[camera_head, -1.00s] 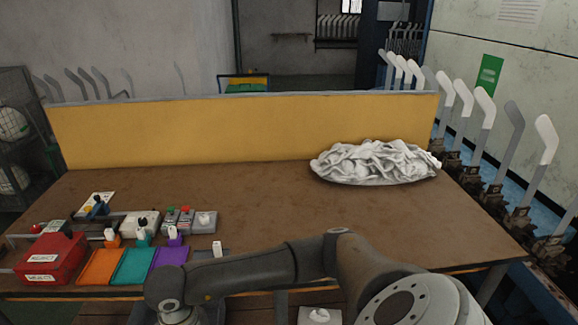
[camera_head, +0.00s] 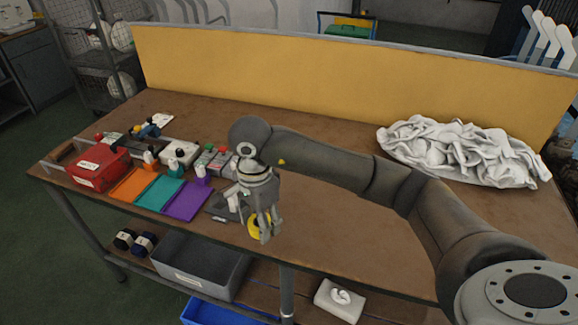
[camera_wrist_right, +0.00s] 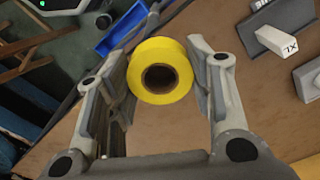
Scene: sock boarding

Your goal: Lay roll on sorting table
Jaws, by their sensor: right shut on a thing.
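A yellow roll (camera_head: 254,226) with a dark core is in my right gripper (camera_head: 262,224), near the front edge of the brown sorting table (camera_head: 330,235). In the right wrist view the roll (camera_wrist_right: 161,50) sits between the two fingers of the right gripper (camera_wrist_right: 162,75), with the tabletop (camera_wrist_right: 165,125) behind it. The gripper is shut on the roll. I cannot tell whether the roll touches the table. My left gripper is not in view.
Orange (camera_head: 130,185), teal (camera_head: 158,193) and purple (camera_head: 188,201) mats lie left of the gripper, beside a red box (camera_head: 98,167). A white sock pile (camera_head: 460,150) lies at the right. The middle of the table is clear. A grey bin (camera_head: 200,270) stands below.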

